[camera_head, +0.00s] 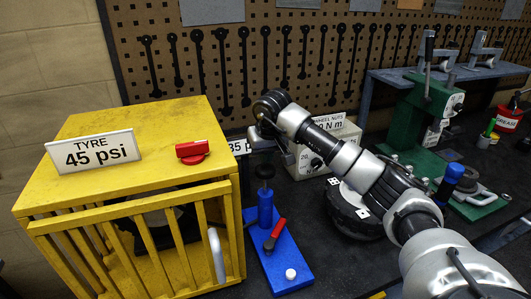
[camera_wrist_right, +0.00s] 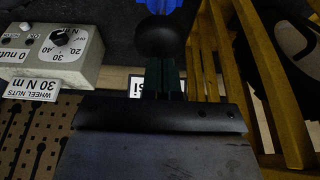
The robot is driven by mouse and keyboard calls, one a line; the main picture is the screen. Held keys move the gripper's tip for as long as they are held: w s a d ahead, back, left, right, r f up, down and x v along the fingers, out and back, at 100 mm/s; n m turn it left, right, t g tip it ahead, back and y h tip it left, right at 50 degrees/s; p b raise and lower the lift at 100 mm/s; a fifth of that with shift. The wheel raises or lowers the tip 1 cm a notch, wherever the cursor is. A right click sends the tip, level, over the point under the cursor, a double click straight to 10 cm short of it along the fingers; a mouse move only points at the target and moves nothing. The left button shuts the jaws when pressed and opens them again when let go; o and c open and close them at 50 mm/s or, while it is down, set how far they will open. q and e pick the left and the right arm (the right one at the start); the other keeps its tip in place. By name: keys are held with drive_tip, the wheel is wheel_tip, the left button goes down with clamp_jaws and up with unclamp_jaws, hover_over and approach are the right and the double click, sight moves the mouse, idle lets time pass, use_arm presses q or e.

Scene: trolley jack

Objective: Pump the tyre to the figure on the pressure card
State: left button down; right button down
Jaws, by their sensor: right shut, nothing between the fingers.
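The pressure card (camera_head: 92,152) on the yellow cage (camera_head: 120,118) reads "TYRE 45 psi". A dark tyre (camera_head: 150,218) shows partly behind the cage bars. A blue pump (camera_head: 280,262) with a black knob (camera_head: 265,171) on its upright stands right of the cage. My right gripper (camera_head: 263,146) is above the knob, fingers down, shut and empty. In the right wrist view the fingers (camera_wrist_right: 165,72) point toward the knob (camera_wrist_right: 163,38); I cannot tell whether they touch. My left gripper is out of view.
A red valve-like handle (camera_head: 192,151) sits on the cage top. A red lever (camera_head: 275,234) is on the pump base. A wheel with dice-like blocks (camera_head: 355,210), a wheel-nut box (camera_head: 345,132) and a green press (camera_head: 425,110) stand to the right.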

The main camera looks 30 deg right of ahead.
sight(266, 169)
drive_tip(key=shift+s+f, duration=0.1)
drive_tip(key=shift+f, duration=0.4)
wheel_tip(266, 169, down, 5)
drive_tip(key=b, duration=0.3)
drive_tip(key=shift+r+b, duration=0.15)
drive_tip(key=shift+b, duration=0.15)
drive_tip(key=shift+f, duration=0.25)
drive_tip(key=shift+s, duration=0.1)
drive_tip(key=shift+a+f, duration=0.1)
